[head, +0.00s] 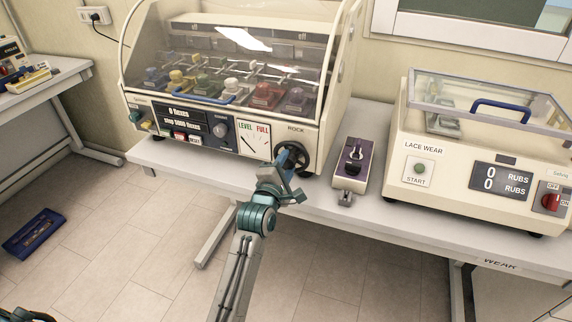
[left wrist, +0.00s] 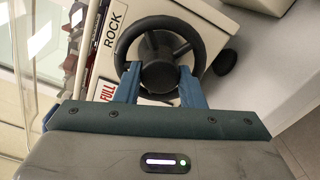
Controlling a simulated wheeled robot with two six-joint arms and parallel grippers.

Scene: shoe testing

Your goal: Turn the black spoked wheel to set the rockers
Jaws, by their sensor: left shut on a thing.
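The black spoked wheel (head: 292,157) is on the front right of the cream machine (head: 313,150), under the word ROCK. My left gripper (head: 283,180) is at the wheel, its arm reaching up from below. In the left wrist view the wheel (left wrist: 160,66) faces the camera, with the two blue fingers (left wrist: 159,84) on either side of its dark hub, shut on it. The LEVEL/FULL gauge (head: 254,141) is left of the wheel; its needle seems to lean toward LEVEL. Rockers with coloured shoes (head: 232,88) sit behind the clear cover.
A purple-topped device (head: 353,160) stands on the bench just right of the wheel. The lace wear machine (head: 455,190) is further right. A blue tray (head: 34,233) lies on the floor at left. The floor before the bench is otherwise clear.

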